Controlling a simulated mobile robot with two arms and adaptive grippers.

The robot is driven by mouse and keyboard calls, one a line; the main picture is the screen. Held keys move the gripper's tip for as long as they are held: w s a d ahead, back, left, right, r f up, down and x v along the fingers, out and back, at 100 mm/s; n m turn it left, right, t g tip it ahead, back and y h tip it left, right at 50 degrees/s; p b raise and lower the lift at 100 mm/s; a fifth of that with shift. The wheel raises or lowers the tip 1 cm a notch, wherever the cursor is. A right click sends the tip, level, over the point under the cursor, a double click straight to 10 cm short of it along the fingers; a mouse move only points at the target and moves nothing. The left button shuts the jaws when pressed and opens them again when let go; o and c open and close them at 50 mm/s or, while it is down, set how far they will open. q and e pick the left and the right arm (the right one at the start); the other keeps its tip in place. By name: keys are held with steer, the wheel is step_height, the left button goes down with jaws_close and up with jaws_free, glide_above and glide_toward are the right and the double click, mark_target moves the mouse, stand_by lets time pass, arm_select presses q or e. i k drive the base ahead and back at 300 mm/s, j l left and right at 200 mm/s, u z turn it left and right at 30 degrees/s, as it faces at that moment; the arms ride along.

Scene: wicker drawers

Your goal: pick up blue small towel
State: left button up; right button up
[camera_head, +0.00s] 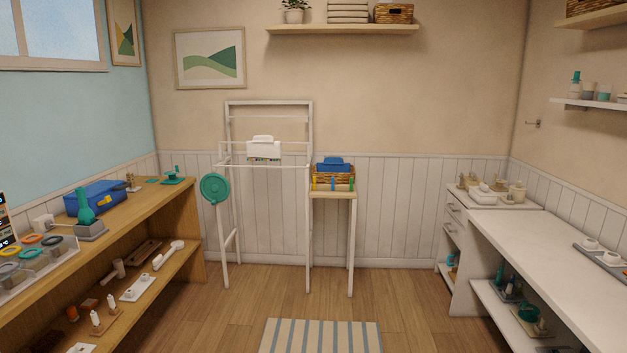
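A small blue folded item (333,162), which looks like the blue small towel, sits at the top of a wicker basket (322,181). The basket stands on a small wooden side table (347,195) against the back wall. Its lower part is hidden by the basket, and several coloured pieces show along the basket's front. Neither of my grippers is in view.
A white drying rack (225,240) with a white cloth-like item (264,148) stands left of the side table. A wooden shelf unit (185,206) lines the left and a white counter (520,240) the right. The middle floor is open, with a striped rug (320,337).

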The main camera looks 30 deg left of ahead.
mark_target(330, 163)
steer(key=i+j+u, duration=0.45)
steer(key=i, duration=0.75)
steer(key=i+j+u, duration=0.1)
steer(key=i+u, duration=0.35)
steer(key=i, duration=0.8)
